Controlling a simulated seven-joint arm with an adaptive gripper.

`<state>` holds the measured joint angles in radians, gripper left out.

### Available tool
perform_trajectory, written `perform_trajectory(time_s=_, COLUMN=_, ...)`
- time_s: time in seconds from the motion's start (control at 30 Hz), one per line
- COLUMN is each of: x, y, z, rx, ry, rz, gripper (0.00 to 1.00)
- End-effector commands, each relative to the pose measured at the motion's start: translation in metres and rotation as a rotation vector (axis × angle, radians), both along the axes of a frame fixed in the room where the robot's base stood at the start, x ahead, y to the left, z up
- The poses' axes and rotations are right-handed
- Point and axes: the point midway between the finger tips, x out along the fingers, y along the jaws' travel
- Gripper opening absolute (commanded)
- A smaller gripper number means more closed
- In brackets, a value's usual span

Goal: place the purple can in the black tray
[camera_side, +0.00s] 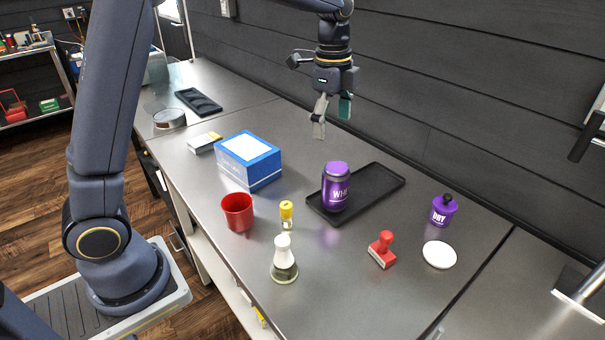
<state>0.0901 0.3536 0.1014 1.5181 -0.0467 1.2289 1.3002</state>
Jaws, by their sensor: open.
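The purple can (336,190) stands upright at the left end of the black tray (378,188). It appears to be inside the tray's rim, though its base hides that part of the tray. The rest of the tray is empty. My gripper (329,119) is open and empty. It hangs in the air above and behind the can, apart from it, with its fingers pointing down.
A blue box (248,168), a red cup (238,212), a small yellow vial (287,214) and a flask (284,262) stand left of the tray. A dark wall runs behind.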

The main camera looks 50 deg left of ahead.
Motion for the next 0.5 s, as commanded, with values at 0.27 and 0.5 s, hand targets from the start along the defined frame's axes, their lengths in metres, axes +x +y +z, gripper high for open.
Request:
perform_trajectory(time_s=0.27, x=-0.123, y=0.006, z=0.055, rx=-0.117, ry=-0.206, rz=0.613, gripper=0.92)
perform_trajectory(time_s=0.5, x=-0.212, y=0.007, z=0.039, rx=-0.264, ry=-0.340, rz=1.075, gripper=0.92)
